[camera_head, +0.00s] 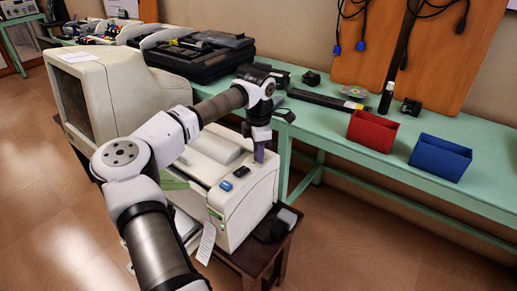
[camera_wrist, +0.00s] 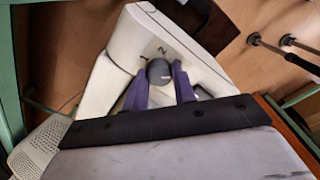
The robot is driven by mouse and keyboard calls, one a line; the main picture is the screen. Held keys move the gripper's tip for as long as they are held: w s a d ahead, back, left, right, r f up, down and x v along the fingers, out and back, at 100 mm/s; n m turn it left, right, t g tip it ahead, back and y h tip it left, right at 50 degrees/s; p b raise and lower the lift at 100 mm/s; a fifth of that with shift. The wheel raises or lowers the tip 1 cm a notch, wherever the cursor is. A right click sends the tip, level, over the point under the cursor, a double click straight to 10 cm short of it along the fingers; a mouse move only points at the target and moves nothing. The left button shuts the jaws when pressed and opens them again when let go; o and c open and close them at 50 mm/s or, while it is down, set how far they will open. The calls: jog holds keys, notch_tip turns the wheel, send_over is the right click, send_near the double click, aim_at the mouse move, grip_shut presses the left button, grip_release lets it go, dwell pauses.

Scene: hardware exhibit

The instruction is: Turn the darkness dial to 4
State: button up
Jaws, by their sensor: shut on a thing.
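The darkness dial (camera_wrist: 159,71) is a round grey knob on the cream machine, with small dark markings beside it; one looks like a 2. Which number it points to is too small to tell. My gripper (camera_wrist: 161,78) has its two purple fingers on either side of the dial and is shut on it. In the head view my gripper (camera_head: 259,153) points down at the far end of the machine's top, and the dial is hidden there. The cream machine (camera_head: 235,208) stands on a dark wooden stand, with a blue button (camera_head: 241,172) and a dark button (camera_head: 226,186) on top.
A bulky old monitor (camera_head: 105,85) stands left of the machine. A green bench (camera_head: 330,132) runs behind, holding a red bin (camera_head: 372,131), a blue bin (camera_head: 440,157), and tool cases. A paper tag (camera_head: 206,243) hangs at the machine's front. The floor at right is clear.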

jog(key=m, duration=0.4)
jog(key=shift+w+r+p, duration=0.1)
jog(key=shift+r+p, duration=0.05)
jog(key=shift+p, duration=0.15)
jog(key=shift+m, duration=1.9)
jog(key=o, duration=1)
jog(key=r, duration=0.9)
jog(key=r+b, duration=0.1)
jog(key=r, duration=0.3)
jog(key=shift+s+r, duration=0.25)
jog(key=shift+r, duration=0.05)
